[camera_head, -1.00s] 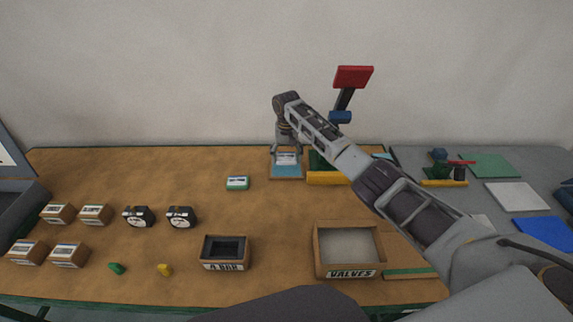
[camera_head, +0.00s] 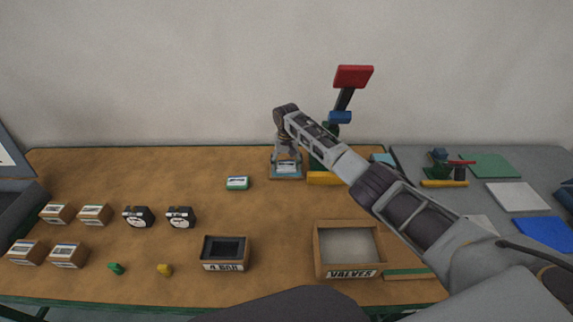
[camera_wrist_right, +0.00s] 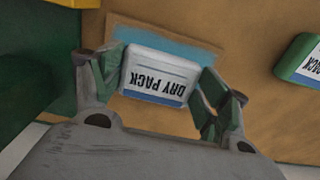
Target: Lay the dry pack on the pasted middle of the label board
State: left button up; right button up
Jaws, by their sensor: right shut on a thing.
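The dry pack (camera_wrist_right: 158,76) is a white packet with a blue edge and black "DRY PACK" lettering. My right gripper (camera_wrist_right: 160,84) is shut on it, one finger on each side, in the right wrist view. In the head view my right gripper (camera_head: 286,160) points down at the label board (camera_head: 285,178), with the pack (camera_head: 286,168) between its fingers. The board shows a light blue middle and a brown border, and its blue part (camera_wrist_right: 190,48) shows beyond the pack in the wrist view. I cannot tell whether the pack touches it. My left gripper is not in view.
A green-sided pack (camera_head: 237,183) lies left of the board. A press with a red handle (camera_head: 352,77) stands just right of it. A valves tray (camera_head: 318,253) and a 4 bar box (camera_head: 204,252) stand in front. The table's middle is clear.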

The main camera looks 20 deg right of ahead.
aim_at(286, 166)
jog(key=shift+f, duration=0.1)
jog(key=o, duration=1)
notch_tip(286, 166, up, 12)
jog(key=shift+r, duration=0.15)
dwell(0.5)
dwell(0.6)
